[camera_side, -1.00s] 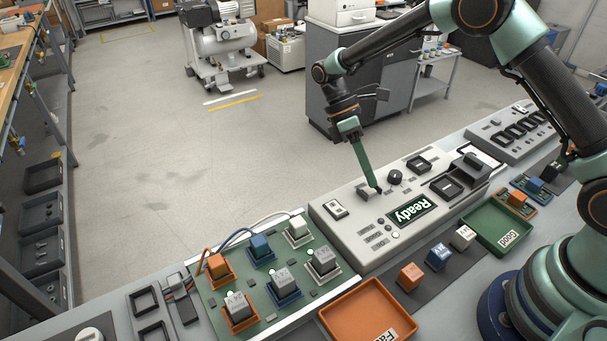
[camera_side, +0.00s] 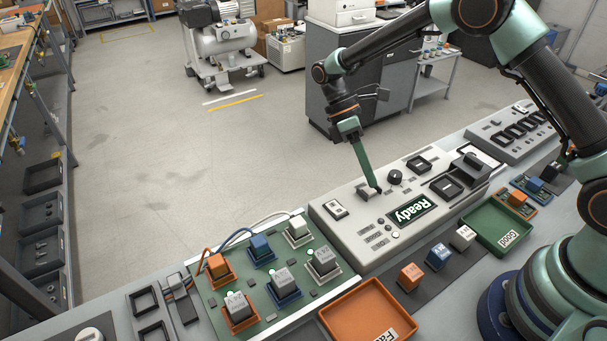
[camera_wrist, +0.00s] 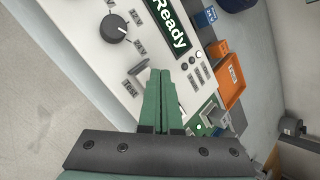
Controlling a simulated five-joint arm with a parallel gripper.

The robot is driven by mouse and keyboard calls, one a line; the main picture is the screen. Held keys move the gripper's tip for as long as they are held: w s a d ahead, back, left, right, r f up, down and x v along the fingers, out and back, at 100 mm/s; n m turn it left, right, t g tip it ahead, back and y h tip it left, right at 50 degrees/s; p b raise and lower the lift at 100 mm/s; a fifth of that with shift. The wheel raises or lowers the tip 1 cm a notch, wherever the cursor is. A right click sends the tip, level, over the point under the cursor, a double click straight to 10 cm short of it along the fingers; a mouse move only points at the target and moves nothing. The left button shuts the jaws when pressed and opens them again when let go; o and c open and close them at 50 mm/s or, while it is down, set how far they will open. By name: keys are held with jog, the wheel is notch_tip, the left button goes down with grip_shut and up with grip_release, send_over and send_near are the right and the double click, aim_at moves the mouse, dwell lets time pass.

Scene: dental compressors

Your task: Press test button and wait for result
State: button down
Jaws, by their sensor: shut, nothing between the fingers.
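The light grey tester (camera_side: 330,228) stands on the bench, its display (camera_side: 411,212) reading "Ready". My gripper (camera_side: 378,190) is shut and empty, pointing down at the tester's panel just above the display. In the wrist view my gripper (camera_wrist: 160,72) shows as two green fingers side by side, close to a small switch (camera_wrist: 138,66) and the printed word "Test" (camera_wrist: 130,88). I cannot tell whether the fingertips touch the panel. The test button is hidden or hard to make out by the fingers. A dark knob (camera_wrist: 115,28) sits on the panel, and the display (camera_wrist: 170,22) is lit.
A green board (camera_side: 212,300) with several relays is left of the tester. An orange tray (camera_side: 335,318) and a green tray marked "Good" (camera_side: 490,238) lie in front. Several loose relays, including an orange one (camera_side: 410,277), stand between the trays.

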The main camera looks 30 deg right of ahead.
aim_at(366, 189)
jog(key=shift+f, duration=0.15)
jog(key=shift+f, duration=0.3)
jog(key=shift+f, duration=0.45)
dwell(0.7)
dwell(0.3)
jog(key=shift+r, duration=0.9)
jog(key=shift+r, duration=0.1)
jog(key=shift+r, duration=2.4)
